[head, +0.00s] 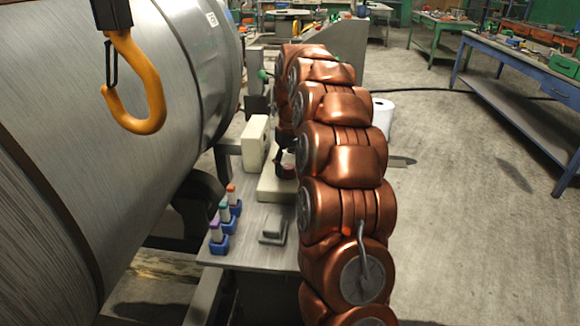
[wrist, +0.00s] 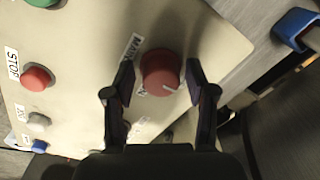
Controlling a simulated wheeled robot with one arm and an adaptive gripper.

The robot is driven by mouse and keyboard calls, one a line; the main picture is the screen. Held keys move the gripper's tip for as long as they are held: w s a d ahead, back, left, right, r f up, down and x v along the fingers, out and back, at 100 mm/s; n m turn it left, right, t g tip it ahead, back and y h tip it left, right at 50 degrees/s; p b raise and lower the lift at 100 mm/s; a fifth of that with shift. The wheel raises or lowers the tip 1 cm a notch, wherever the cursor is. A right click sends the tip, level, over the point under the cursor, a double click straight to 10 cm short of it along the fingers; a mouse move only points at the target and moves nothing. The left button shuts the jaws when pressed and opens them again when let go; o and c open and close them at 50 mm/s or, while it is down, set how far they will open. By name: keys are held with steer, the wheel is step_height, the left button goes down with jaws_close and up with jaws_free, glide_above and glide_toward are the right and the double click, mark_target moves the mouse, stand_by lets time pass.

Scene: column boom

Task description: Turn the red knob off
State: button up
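The red knob (wrist: 160,72) shows in the wrist view on a beige panel (wrist: 85,50). A white line on its face points toward the lower right. A label, partly hidden and reading roughly "MAIN", is beside it at the upper left. My gripper (wrist: 160,80) is open, with one dark finger on each side of the knob. A narrow gap shows between the knob and each finger. In the head view, my gripper (head: 286,150) is small and dark above the beige panel (head: 270,188), partly hidden by my copper arm.
A red STOP button (wrist: 37,78), a grey button (wrist: 39,120), a blue button (wrist: 39,146) and a green button (wrist: 42,2) share the panel. Blue-based holders (head: 219,243) and a grey metal piece (head: 273,232) are on the table. A yellow hook (head: 150,95) hangs left.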

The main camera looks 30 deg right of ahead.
mark_target(290, 166)
steer(key=shift+r, duration=0.1)
stand_by(0.3)
steer(key=r, duration=0.6)
steer(key=shift+w+d+r, duration=0.1)
steer(key=shift+d+r, duration=0.1)
steer(key=shift+r, duration=0.45)
steer(key=shift+a, duration=0.15)
steer(key=s+a+r+n+p, duration=0.1)
steer(key=s+a+r+p, duration=0.1)
steer(key=s+a, duration=0.55)
steer(key=s+a+r+n+p, duration=0.1)
steer(key=s+a+r+p, duration=0.1)
steer(key=s+a, duration=0.6)
steer(key=shift+m+g, duration=0.3)
steer(key=shift+g, duration=0.6)
steer(key=s+a+f+p, duration=0.1)
steer(key=s+a+f, duration=0.1)
steer(key=s, duration=0.5)
steer(key=s+a+f+p, duration=0.1)
steer(key=s+a, duration=0.2)
steer(key=s, duration=0.5)
steer(key=s+a+f+p, duration=0.1)
steer(key=s+a+f, duration=0.1)
steer(key=s, duration=0.5)
steer(key=shift+s+a+f+p, duration=0.15)
steer(key=shift+a+f+p, duration=0.25)
steer(key=shift+a, duration=0.3)
